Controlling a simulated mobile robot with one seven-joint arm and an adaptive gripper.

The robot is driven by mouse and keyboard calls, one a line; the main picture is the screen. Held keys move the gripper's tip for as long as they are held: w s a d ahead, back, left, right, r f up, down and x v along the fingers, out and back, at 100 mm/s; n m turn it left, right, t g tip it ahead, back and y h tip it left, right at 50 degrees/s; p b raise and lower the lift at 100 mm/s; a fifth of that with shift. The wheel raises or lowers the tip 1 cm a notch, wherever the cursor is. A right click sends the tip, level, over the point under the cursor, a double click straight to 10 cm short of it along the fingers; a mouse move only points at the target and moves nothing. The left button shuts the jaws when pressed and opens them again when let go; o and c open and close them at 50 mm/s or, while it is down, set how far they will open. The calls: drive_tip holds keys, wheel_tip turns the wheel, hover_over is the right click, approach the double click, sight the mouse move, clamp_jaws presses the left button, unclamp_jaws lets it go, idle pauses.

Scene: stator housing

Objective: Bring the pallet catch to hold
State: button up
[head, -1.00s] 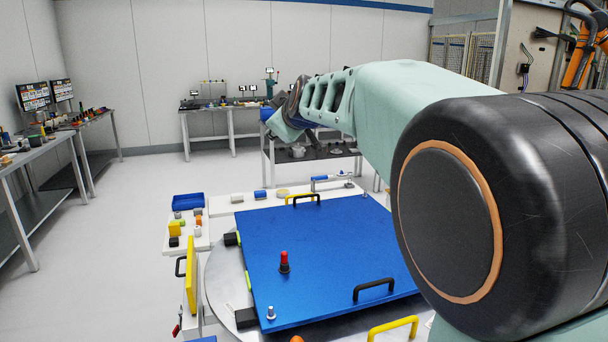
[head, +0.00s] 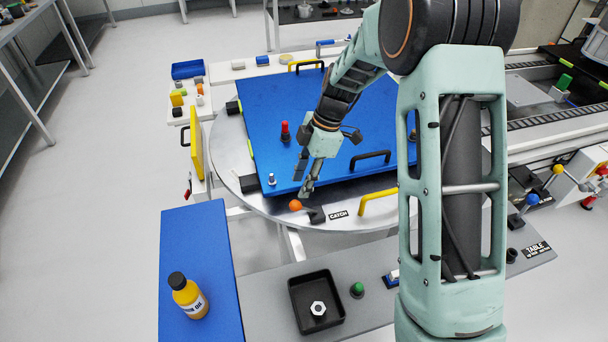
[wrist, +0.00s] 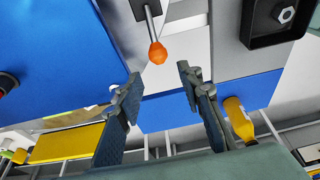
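The pallet catch is a short lever with an orange ball knob (head: 296,205) on a dark pivot (head: 316,215), beside a "CATCH" label (head: 339,214) at the front rim of the round metal table (head: 245,185). The knob points left in the head view. The blue pallet (head: 350,130) lies on that table, just behind the catch. My gripper (head: 305,190) is just above and behind the knob. In the wrist view the fingers (wrist: 158,90) are spread and empty, and the orange knob (wrist: 157,53) shows beyond them, centred between the tips and apparently untouched.
A red-topped pin (head: 285,132), a small silver pin (head: 271,180) and a black handle (head: 370,160) rise from the pallet. A yellow handle (head: 377,199) stands right of the catch. In front are a black tray (head: 316,302) with a nut and a yellow bottle (head: 188,296) on a blue mat.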

sight(294, 202)
drive_tip(key=shift+b+x, duration=1.25)
drive_tip(key=shift+x, duration=2.55)
drive_tip(key=shift+w, duration=0.1)
drive_tip(key=shift+a+f+b, duration=0.15)
drive_tip(key=shift+f+b, duration=0.15)
drive_tip(key=shift+b, duration=0.3)
drive_tip(key=c, duration=0.8)
drive_tip(key=d+r, duration=0.1)
drive_tip(key=w+d+r, duration=0.1)
drive_tip(key=d, duration=0.1)
drive_tip(key=shift+d+r+b, duration=0.15)
drive_tip(key=shift+r+b, duration=0.1)
drive_tip(key=shift+b, duration=0.05)
drive_tip(key=shift+w+d+r+b, duration=0.15)
drive_tip(key=shift+d, duration=0.45)
drive_tip(key=shift+w+d+r+b, duration=0.1)
drive_tip(key=shift+w+d+r, duration=0.05)
drive_tip(key=shift+d, duration=0.45)
drive_tip(key=shift+w+d+r+b, duration=0.15)
drive_tip(key=shift+d, duration=0.45)
drive_tip(key=o, duration=0.8)
drive_tip(key=shift+a, duration=0.1)
